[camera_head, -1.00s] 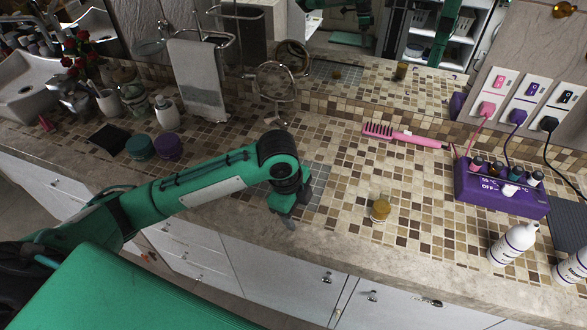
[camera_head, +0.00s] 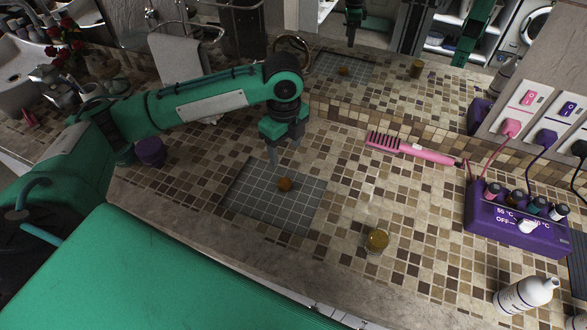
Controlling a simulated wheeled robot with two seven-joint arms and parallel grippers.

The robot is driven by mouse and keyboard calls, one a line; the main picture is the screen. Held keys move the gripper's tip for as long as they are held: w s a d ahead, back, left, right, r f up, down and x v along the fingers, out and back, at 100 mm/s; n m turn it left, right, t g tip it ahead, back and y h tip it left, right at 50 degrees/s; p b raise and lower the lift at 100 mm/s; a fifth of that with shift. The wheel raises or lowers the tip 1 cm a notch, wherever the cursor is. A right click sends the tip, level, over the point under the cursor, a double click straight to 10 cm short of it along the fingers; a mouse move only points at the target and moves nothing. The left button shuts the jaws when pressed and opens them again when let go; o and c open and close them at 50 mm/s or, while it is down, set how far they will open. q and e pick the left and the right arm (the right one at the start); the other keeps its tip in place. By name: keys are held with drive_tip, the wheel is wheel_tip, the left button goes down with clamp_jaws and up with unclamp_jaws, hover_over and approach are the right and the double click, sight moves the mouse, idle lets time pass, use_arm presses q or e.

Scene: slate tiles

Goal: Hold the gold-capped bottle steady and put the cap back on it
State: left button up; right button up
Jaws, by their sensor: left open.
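A small gold-brown cap (camera_head: 285,184) lies on a grey gridded mat (camera_head: 258,208) on the tiled counter. A small clear bottle with amber contents (camera_head: 377,240) stands on the tiles to the right of the mat, nearer the front edge. Its see-through upper part is hard to make out. My left gripper (camera_head: 281,156) points down over the far part of the mat, just above and behind the cap. It is open and empty, apart from the cap and from the bottle. My right gripper is not in view.
A pink brush (camera_head: 412,150) lies behind the bottle. A purple jar (camera_head: 150,152) is at the left. Tiles around the clear bottle are free. A mirror backs the counter.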

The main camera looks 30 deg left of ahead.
use_arm(q)
drive_tip(key=p, duration=0.1)
hover_over(286, 184)
drive_tip(key=f, duration=0.7)
drive_tip(key=shift+w+f, duration=0.2)
drive_tip(key=shift+f, duration=0.5)
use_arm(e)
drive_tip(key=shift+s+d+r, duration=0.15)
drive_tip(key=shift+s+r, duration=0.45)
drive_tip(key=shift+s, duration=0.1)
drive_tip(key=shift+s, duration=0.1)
use_arm(q)
drive_tip(key=f+p, duration=0.1)
drive_tip(key=f, duration=0.1)
drive_tip(key=f+p, duration=0.1)
drive_tip(key=f, duration=0.1)
drive_tip(key=shift+s+f, duration=0.2)
drive_tip(key=shift+f, duration=0.4)
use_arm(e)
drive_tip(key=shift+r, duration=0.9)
